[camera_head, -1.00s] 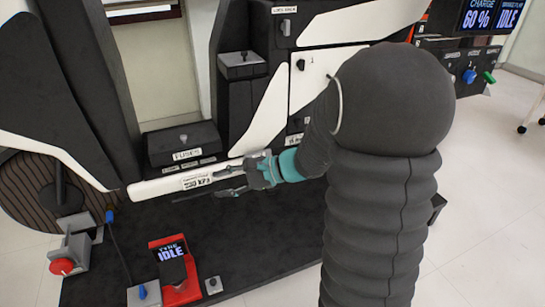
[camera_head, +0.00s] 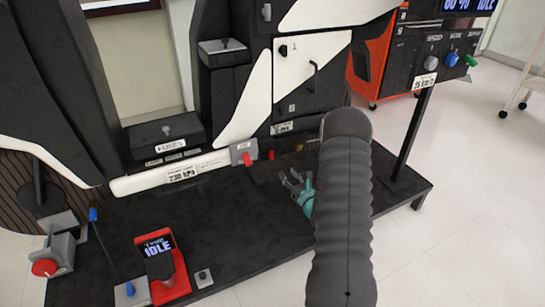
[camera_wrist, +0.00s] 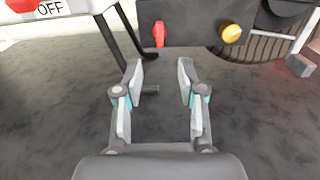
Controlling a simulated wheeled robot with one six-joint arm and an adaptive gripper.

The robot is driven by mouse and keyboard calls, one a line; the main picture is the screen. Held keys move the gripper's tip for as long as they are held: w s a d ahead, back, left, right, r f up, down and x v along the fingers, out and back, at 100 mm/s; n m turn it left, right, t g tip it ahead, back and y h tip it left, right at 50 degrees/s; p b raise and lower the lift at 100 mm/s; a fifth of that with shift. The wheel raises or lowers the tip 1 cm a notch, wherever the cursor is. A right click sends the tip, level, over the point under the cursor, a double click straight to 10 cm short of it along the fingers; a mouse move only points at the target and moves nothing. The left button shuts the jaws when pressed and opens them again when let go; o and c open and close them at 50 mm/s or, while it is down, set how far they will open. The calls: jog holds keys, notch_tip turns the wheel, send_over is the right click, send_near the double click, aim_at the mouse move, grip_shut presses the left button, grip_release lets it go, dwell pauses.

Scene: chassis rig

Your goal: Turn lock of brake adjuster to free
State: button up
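A dark panel (camera_wrist: 190,30) at the top of the wrist view carries a red lever (camera_wrist: 159,34), hanging roughly downward, and a round yellow knob (camera_wrist: 231,33) to its right. It looks like the brake adjuster with its lock, but no label on it is readable. In the head view, a small red part (camera_head: 270,155) and a yellowish knob (camera_head: 298,147) show low on the rig. My gripper (camera_head: 291,180) is open and empty, below and apart from them. Its spread fingers (camera_wrist: 158,75) also show in the wrist view.
A grey plate with a red lever (camera_head: 247,159) ends the white tube (camera_head: 150,182); an "OFF" label (camera_wrist: 50,8) shows at the wrist view's top left.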

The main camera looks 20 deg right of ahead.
aim_at(272, 154)
jog(key=w, duration=1.3)
jog(key=shift+w+a, duration=0.2)
jog(key=shift+a, duration=0.1)
jog(key=shift+c, duration=0.2)
grip_shut()
